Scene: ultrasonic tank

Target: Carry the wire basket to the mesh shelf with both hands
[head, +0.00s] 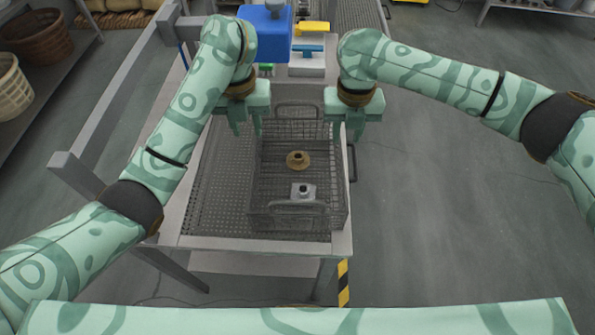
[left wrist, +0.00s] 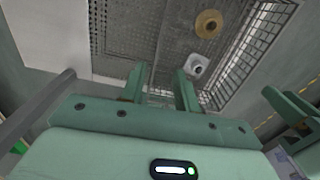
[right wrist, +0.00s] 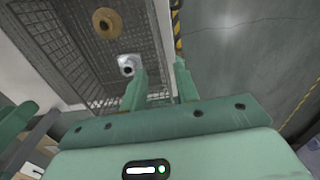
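The wire basket (head: 333,217) stands upright on the mesh shelf (head: 215,200), toward its right side. It has a loop handle at its near end and one at its far end. Inside lie a brass flanged part (head: 297,160) and a silver-grey part (head: 303,191). My left gripper (head: 247,131) is open above the basket's far left corner. My right gripper (head: 347,136) is open above its far right corner. The left wrist view shows open fingers (left wrist: 162,82) with nothing between them. The right wrist view shows open fingers (right wrist: 159,80), also empty.
A blue box (head: 265,35) and a white tray with yellow and blue tools (head: 311,50) stand behind the basket. A grey rail (head: 120,100) runs along the left side. Woven baskets (head: 38,36) sit on a rack at far left.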

